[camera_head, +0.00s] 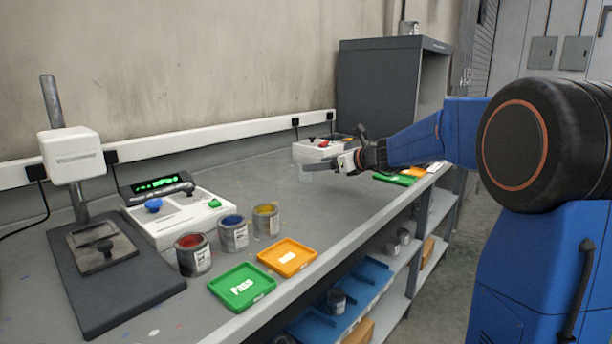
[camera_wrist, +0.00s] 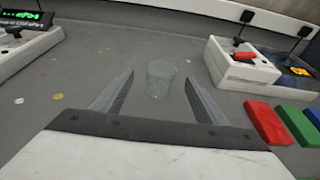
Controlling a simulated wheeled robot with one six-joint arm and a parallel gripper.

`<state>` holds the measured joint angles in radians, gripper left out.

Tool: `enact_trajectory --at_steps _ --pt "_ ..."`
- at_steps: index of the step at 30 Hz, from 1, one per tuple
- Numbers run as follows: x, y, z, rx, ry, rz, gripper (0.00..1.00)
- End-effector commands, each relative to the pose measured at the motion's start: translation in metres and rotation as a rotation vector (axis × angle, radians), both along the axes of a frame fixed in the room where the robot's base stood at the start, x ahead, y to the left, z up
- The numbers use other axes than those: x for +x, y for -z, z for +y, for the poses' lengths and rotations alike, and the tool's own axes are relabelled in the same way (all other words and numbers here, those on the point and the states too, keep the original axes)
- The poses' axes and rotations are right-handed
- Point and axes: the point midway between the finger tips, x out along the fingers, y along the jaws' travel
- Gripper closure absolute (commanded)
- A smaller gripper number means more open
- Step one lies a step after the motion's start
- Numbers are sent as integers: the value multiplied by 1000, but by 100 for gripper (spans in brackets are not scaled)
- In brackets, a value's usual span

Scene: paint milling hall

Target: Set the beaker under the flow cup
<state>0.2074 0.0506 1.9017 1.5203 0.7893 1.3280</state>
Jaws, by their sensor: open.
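A clear beaker (camera_wrist: 160,79) stands upright on the grey bench in the wrist view. It also shows faintly in the head view (camera_head: 306,173), by my fingertips. My gripper (camera_head: 335,152) is low over the bench and open. In the wrist view the beaker shows in the gap between my open fingers (camera_wrist: 159,90), apart from both, around their tips or just beyond. I cannot pick out a flow cup for certain. A stand with a white head (camera_head: 70,154) on a post is at the left of the bench, with a dark plate below it.
Paint cans (camera_head: 234,233), a green tray (camera_head: 242,287) and an orange tray (camera_head: 287,257) stand at the near left. A white device (camera_wrist: 240,66) and coloured blocks (camera_wrist: 269,123) are right of my gripper. A grey cabinet (camera_head: 375,85) stands behind. The mid-bench is clear.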

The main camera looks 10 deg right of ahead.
Motion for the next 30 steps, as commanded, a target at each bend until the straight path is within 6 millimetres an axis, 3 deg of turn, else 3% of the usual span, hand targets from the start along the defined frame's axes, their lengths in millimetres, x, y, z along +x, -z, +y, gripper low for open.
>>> enact_trajectory --at_steps 11,21,29,30 --pt "19 7 13 -1 -2 -1 34" --pt "52 20 35 -1 0 0 34" --pt "55 21 36 -2 0 -1 34" --pt "55 21 36 -2 0 -1 44"
